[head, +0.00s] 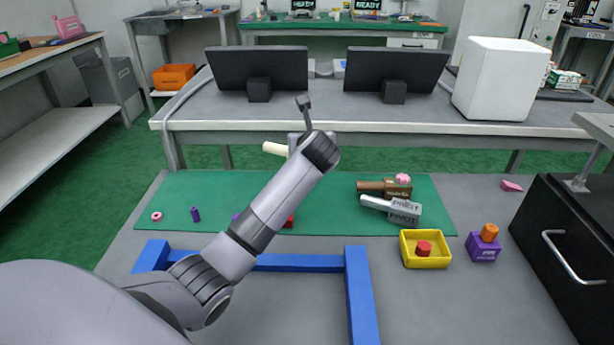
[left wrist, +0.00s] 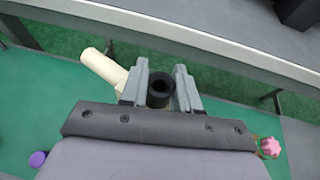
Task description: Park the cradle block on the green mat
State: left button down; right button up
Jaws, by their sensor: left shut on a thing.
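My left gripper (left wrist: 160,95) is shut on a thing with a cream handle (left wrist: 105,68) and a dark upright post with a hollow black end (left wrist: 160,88). In the head view its cream handle (head: 275,149) and post (head: 304,112) show beyond my wrist, which hides its body. I cannot read a label on it. It appears above the far edge of the green mat (head: 350,188). On the mat's right part, a grey block marked PIVOT (head: 404,211) has a white handle, and a brown block (head: 397,188) has a brown handle. My right gripper is not in view.
A yellow tray (head: 408,252) holds a red piece. A purple block (head: 483,247) carries an orange piece. A blue frame (head: 361,290) stands in front, and a black drawer unit (head: 560,250) at right. Small pieces lie on the mat's left; my arm hides part of it.

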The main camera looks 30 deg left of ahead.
pick_arm(q)
jog(key=shift+f, duration=1.35)
notch_tip(320, 180, down, 5)
jog(key=shift+f+b, duration=0.1)
jog(key=shift+b, duration=1.15)
jog(key=shift+f, duration=0.2)
jog(key=shift+r, duration=0.1)
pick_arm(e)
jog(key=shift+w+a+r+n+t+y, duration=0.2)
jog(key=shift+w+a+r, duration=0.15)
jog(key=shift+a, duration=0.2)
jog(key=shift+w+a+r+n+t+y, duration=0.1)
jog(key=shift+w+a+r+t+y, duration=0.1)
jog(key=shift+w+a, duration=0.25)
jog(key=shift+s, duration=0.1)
pick_arm(q)
jog(key=c, duration=0.8)
grip_release()
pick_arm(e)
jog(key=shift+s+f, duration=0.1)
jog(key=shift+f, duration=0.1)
